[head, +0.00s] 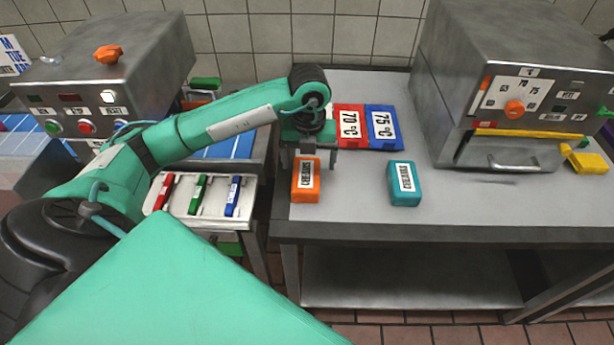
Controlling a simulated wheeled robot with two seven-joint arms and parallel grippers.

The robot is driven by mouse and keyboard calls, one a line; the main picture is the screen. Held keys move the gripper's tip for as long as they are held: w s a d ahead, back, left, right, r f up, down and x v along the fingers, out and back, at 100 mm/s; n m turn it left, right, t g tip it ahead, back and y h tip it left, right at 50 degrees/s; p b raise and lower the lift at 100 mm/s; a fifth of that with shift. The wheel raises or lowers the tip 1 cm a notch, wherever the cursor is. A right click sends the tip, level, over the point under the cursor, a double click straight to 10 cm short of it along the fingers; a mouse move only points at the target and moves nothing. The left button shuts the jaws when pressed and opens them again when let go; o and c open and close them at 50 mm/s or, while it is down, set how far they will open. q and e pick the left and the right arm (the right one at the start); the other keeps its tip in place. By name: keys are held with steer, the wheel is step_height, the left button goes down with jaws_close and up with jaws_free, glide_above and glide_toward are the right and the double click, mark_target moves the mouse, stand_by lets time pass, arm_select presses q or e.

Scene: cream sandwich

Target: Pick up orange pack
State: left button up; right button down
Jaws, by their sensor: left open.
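The orange pack (306,180) stands on the grey table (458,200) near its left front edge, with a light label with dark letters on it. My left gripper (312,156) is open, right at the pack's upper back end. The fingers point down; I cannot tell whether they touch the pack. My right gripper is not in view.
A teal pack (404,184) lies to the right. Red (349,122) and blue (382,127) temperature cards lie behind. A grey oven-like machine (520,90) stands at the right. A white tray (205,195) with coloured markers is at the left.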

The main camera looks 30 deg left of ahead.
mark_target(306, 174)
arm_select(q)
steer(key=shift+f, duration=0.6)
steer(key=f, duration=0.1)
steer(key=f+p, duration=0.1)
steer(key=f, duration=0.2)
steer(key=shift+s+a, duration=0.15)
steer(key=shift+a, duration=0.15)
steer(key=shift+f+p, duration=0.3)
steer(key=shift+f, duration=0.3)
steer(key=shift+c, duration=1.1)
steer(key=c, duration=0.9)
steer(key=shift+o, duration=0.2)
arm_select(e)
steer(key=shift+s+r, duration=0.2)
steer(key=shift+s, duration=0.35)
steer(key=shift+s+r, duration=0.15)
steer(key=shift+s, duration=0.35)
arm_select(q)
steer(key=shift+r, duration=0.1)
